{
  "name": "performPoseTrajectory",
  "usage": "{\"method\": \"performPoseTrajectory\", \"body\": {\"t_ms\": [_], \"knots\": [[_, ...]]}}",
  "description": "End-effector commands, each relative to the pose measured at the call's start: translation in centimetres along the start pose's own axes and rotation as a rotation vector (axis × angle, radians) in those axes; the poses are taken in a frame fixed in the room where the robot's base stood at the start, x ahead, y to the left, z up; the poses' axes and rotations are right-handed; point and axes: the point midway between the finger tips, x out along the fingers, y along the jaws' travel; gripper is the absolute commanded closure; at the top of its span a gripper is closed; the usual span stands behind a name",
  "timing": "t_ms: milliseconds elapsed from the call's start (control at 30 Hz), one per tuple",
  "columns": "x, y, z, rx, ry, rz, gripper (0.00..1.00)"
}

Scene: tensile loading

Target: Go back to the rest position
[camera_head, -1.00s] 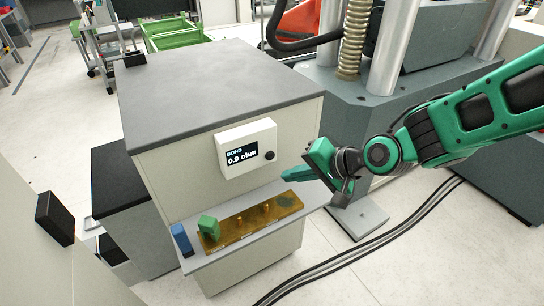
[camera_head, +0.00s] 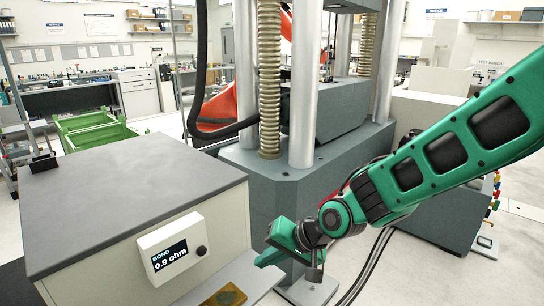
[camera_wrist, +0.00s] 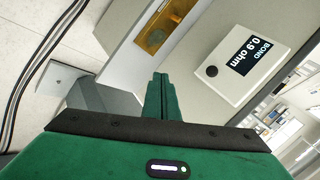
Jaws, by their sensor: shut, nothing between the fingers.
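My gripper (camera_head: 268,261) is at the lower middle of the head view, at the end of my green arm. It is over the right end of the cabinet's front shelf, in front of the grey testing machine. In the wrist view its fingers (camera_wrist: 158,78) are together with nothing between them. The fingertips point toward the shelf and look apart from it.
A grey-topped cabinet (camera_head: 120,195) carries a meter (camera_head: 172,247) reading 0.9 ohm. A brass-coloured plate (camera_head: 228,295) lies on its shelf (camera_head: 262,281). The testing machine (camera_head: 285,185) with steel columns stands behind my gripper. Dark cables (camera_head: 367,268) run along the floor.

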Motion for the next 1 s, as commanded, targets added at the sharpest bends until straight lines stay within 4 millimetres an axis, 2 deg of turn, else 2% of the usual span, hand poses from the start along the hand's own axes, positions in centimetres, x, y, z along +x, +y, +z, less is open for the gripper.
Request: {"method": "performPoseTrajectory", "body": {"t_ms": [33,200,367,467,567,700,833,900,1000], "knots": [[-2.1,2.3,-1.6,-0.003,0.029,0.053,1.00],[-9.1,10.6,-4.2,-0.005,0.069,0.252,1.00],[-16.5,18.0,-4.2,0.040,0.072,0.426,1.00],[-21.4,22.2,-2.8,0.093,0.057,0.524,1.00],[-26.3,25.8,-0.3,0.164,0.032,0.607,1.00],[-32.1,29.3,4.7,0.281,-0.022,0.685,1.00],[-35.6,30.8,9.1,0.377,-0.069,0.711,1.00],[-36.6,31.1,10.8,0.413,-0.088,0.714,1.00],[-37.4,31.2,12.2,0.443,-0.106,0.714,1.00]]}}
